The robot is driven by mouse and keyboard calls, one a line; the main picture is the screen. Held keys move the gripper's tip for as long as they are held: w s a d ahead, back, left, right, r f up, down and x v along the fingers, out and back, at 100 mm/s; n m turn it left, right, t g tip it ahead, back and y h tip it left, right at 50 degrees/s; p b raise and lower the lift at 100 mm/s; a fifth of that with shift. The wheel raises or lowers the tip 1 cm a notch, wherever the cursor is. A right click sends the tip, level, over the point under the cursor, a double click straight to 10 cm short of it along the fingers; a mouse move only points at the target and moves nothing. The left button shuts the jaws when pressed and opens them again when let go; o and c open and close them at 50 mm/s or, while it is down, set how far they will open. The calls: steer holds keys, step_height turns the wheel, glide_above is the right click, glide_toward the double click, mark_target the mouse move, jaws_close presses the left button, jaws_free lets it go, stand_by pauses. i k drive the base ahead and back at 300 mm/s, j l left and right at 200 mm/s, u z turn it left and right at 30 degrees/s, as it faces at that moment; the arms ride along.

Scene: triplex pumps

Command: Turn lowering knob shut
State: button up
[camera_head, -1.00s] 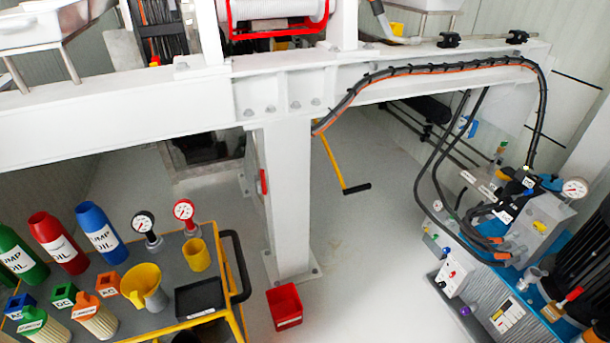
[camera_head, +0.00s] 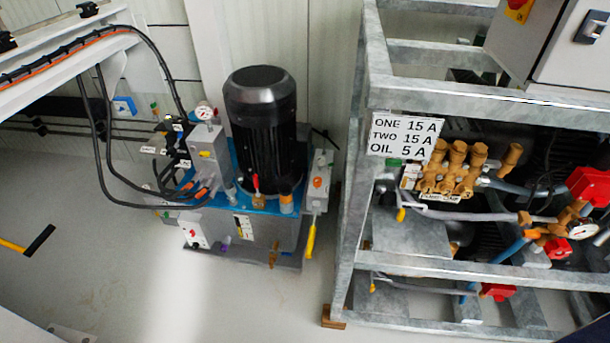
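The hydraulic power unit (camera_head: 273,225) stands on the floor near the middle, with a black motor (camera_head: 259,110) on its blue top plate. A grey valve block (camera_head: 207,152) with a round gauge (camera_head: 203,113) rises at its left side, with black hoses running to it. A small red-handled valve (camera_head: 256,183) stands in front of the motor. A small purple knob (camera_head: 224,246) shows low on the front. I cannot tell which of the small fittings is the lowering knob, or how it is turned. My gripper is not in view.
A galvanized frame (camera_head: 345,230) with brass pumps (camera_head: 455,170) and red valve handles stands at the right. A yellow handle (camera_head: 310,238) hangs at the unit's right side. A white beam (camera_head: 45,85) crosses the upper left.

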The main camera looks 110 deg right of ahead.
mark_target(318, 182)
steer(key=z, duration=2.15)
steer(key=j+z, duration=0.2)
steer(key=z, duration=0.25)
steer(key=j+z, duration=0.15)
steer(key=z, duration=0.25)
steer(key=k+j+z, duration=0.1)
steer(key=z, duration=0.35)
steer(key=k+j+z, duration=0.1)
steer(key=z, duration=0.35)
steer(key=k+j, duration=0.1)
steer(key=i+j, duration=0.1)
steer(key=i, duration=0.35)
steer(key=i+u, duration=0.2)
steer(key=u, duration=0.15)
steer(key=i+l+u, duration=0.1)
steer(key=u, duration=0.25)
steer(key=i+l+u, duration=0.1)
steer(key=i+u, duration=0.25)
steer(key=k+u, duration=0.1)
steer(key=u, duration=0.75)
